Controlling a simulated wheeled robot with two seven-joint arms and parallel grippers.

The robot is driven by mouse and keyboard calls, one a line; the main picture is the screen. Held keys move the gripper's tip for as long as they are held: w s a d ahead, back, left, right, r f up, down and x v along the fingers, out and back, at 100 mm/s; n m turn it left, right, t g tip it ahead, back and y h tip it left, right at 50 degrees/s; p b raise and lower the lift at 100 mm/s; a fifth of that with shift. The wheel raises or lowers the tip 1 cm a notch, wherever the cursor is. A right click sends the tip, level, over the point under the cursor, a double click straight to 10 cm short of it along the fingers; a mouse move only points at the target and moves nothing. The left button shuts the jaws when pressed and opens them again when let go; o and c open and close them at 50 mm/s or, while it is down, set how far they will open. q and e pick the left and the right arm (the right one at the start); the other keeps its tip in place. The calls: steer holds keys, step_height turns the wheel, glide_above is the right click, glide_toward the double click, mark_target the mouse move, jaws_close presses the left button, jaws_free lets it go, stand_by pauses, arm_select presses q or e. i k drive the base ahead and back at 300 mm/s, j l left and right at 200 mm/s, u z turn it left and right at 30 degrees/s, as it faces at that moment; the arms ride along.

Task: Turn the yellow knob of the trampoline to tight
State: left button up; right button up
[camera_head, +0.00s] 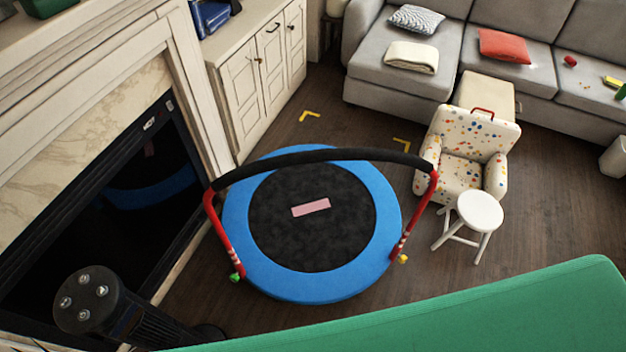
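The trampoline (253,205) stands on the wood floor with a blue rim and a black mat. A bar with black padding and red legs arches over it. The small yellow knob (403,259) is at the foot of the right red leg, at the rim's right front edge. A green knob (236,277) is at the foot of the left red leg. The yellow knob is too small to tell its setting. Neither of my grippers is in view.
A pink label or block (310,207) lies on the mat. A white stool (479,212) and a spotted armchair (466,150) stand to the right. A large green surface (480,312) fills the lower right. A fireplace (110,205) is at left. Floor right of the yellow knob is clear.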

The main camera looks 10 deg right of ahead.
mark_target(403, 258)
steer(key=z, duration=1.45)
steer(key=l, duration=0.1)
